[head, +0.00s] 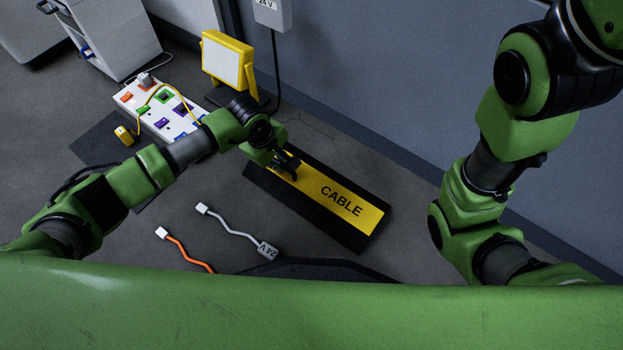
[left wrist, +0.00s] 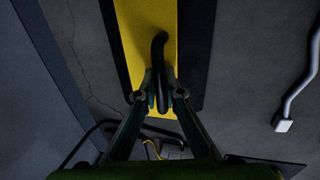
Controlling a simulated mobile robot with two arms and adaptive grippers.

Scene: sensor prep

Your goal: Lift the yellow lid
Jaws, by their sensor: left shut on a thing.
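The yellow lid (head: 345,203), marked CABLE, lies along a long black base (head: 305,206) on the floor. In the left wrist view the lid (left wrist: 140,45) runs up the picture with black strips on both sides. A black curved handle (left wrist: 160,55) rises from it. My left gripper (head: 287,170) is at the lid's far left end. In the left wrist view its fingers (left wrist: 160,95) are closed on the handle from both sides. I cannot tell whether the lid is raised off the base. My right arm shows at the right, but its gripper is out of view.
An orange cable (head: 185,250) and a grey cable (head: 235,228) tagged 24V lie left of the base. A white panel with coloured sockets (head: 165,115), a yellow lamp (head: 228,62) and a wall (head: 400,70) stand behind. Bare floor lies between.

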